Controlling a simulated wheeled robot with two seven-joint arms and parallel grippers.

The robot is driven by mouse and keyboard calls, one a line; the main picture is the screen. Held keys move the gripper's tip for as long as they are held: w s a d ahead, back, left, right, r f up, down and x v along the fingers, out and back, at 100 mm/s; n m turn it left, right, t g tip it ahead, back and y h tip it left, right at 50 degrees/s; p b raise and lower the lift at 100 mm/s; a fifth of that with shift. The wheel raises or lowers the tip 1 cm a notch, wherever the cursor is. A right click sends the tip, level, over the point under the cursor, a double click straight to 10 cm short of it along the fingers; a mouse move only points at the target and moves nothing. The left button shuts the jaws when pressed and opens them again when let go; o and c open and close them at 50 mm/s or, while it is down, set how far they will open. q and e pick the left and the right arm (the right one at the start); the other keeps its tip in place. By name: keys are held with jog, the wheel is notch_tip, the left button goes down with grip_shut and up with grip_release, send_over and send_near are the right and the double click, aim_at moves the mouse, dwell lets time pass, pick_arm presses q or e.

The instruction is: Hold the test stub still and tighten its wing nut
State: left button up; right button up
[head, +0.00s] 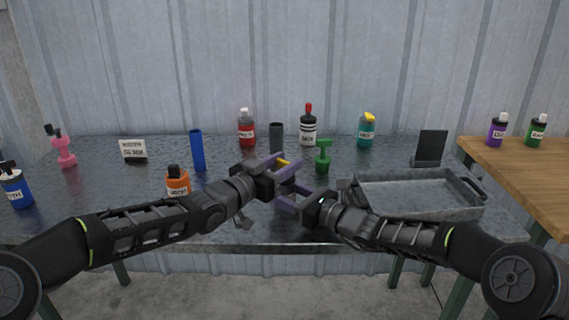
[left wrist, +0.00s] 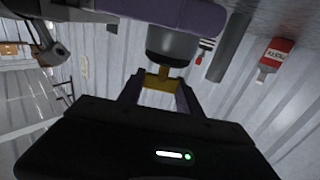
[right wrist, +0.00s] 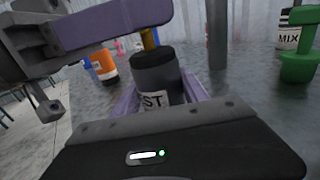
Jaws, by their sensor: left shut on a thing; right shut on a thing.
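The test stub is a dark grey cylinder with a white label, seen best in the right wrist view (right wrist: 158,77). It stands upright between the fingers of my right gripper (head: 291,196), which is shut on it. The brass-yellow wing nut (left wrist: 160,82) sits at the stub's end, between the fingers of my left gripper (head: 284,168), which is shut on it from above. In the head view the fingers and arms mostly hide the stub, and only a little yellow of the nut (head: 283,161) shows. The label is partly covered.
A grey tray (head: 420,207) stands right of my right gripper. A green stand (head: 323,157), a dark grey tube (head: 276,138) and several bottles are behind. An orange bottle (head: 177,184) and a blue tube (head: 198,150) stand near my left arm. A wooden table (head: 520,165) adjoins at right.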

pick_arm(q)
jog(key=o, duration=1.4)
jog(key=shift+a, duration=0.1)
jog(key=v, duration=1.2)
